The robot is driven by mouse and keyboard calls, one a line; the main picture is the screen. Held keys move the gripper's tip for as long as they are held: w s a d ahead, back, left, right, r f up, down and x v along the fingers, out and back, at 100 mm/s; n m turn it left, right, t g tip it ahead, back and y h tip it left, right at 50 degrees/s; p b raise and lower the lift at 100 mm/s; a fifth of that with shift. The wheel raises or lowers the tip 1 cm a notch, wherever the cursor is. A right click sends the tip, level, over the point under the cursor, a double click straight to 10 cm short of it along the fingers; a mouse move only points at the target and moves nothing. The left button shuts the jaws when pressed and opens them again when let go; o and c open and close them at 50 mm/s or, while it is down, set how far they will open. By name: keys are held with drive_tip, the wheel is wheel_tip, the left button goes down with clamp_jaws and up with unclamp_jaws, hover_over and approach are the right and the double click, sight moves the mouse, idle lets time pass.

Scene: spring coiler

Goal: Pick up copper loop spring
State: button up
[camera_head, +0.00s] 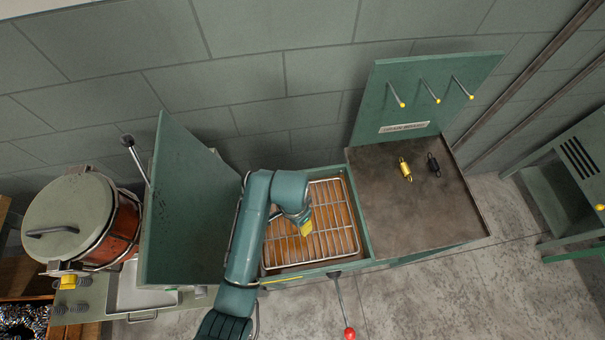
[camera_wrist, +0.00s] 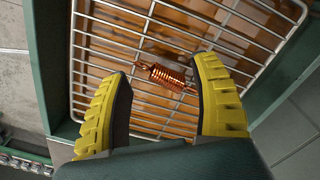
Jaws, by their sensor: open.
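The copper loop spring (camera_wrist: 165,75) lies on a wire rack (camera_wrist: 220,50) in the wrist view, seen between and beyond my fingertips. It is a shiny copper coil with a loop at its end. My gripper (camera_wrist: 160,95) has two yellow ribbed fingers, spread open and empty, one on each side of the spring in the picture. I cannot tell the exact gap between the fingers and the rack. In the head view my gripper (camera_head: 306,230) hangs over the wire rack (camera_head: 335,222) in the green box, and the spring is hidden there.
A green panel (camera_head: 185,200) stands upright left of the rack. A brown tabletop (camera_head: 410,220) on the right holds a yellow spring (camera_head: 405,169) and a black spring (camera_head: 433,165), below a pegged board (camera_head: 420,90). A red-knobbed lever (camera_head: 349,333) sticks out in front.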

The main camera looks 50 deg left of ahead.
drive_tip(key=f, duration=0.3)
drive_tip(key=shift+w+d+f+b, duration=0.2)
drive_tip(key=shift+w+d+b, duration=0.1)
drive_tip(key=shift+d+b, duration=0.05)
drive_tip(key=shift+f, duration=0.45)
clamp_jaws()
